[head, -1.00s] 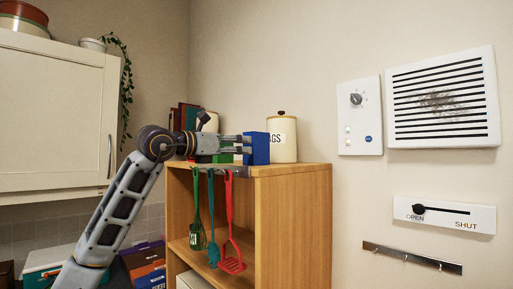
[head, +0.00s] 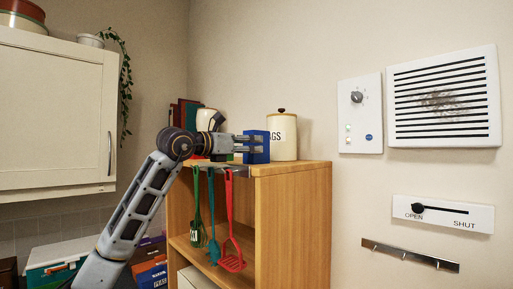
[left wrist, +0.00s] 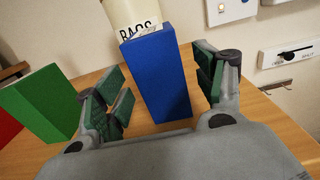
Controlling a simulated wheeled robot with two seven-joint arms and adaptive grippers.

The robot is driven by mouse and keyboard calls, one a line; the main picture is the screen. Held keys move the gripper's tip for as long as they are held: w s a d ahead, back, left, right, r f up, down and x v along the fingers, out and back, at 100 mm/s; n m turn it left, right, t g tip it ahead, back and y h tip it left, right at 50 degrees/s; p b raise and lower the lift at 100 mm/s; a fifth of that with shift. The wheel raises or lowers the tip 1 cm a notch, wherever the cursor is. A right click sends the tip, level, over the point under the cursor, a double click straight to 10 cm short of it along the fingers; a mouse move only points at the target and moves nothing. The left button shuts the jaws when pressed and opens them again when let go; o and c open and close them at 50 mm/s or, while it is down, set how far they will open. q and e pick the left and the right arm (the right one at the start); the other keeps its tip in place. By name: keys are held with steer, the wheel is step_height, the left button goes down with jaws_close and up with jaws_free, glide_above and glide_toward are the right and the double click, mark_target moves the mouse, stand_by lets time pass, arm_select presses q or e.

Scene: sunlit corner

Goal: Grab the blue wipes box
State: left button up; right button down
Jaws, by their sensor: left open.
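The blue wipes box (head: 258,147) stands upright on top of the wooden shelf unit (head: 292,168), in front of the cream canister. My left gripper (head: 253,144) is at the box in the head view. In the left wrist view the blue box (left wrist: 157,75) stands between the two green-padded fingers of my left gripper (left wrist: 160,90). The fingers are open, with a gap showing on each side of the box. My right gripper is not in view.
A cream canister (head: 283,137) stands right behind the box. A green box (left wrist: 44,102) stands just left of the fingers. Utensils, including a red spatula (head: 231,225), hang from the front rail. The shelf top is free to the right.

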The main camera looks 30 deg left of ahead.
mark_target(256, 144)
arm_select(q)
steer(key=shift+r+p+x, duration=0.2)
steer(key=shift+p+x, duration=0.35)
steer(key=shift+x, duration=0.65)
steer(key=shift+p+x, duration=0.3)
steer(key=shift+x, duration=0.65)
steer(key=shift+f, duration=0.1)
steer(key=c, duration=1.2)
steer(key=shift+r, duration=0.2)
steer(key=shift+r, duration=4.8)
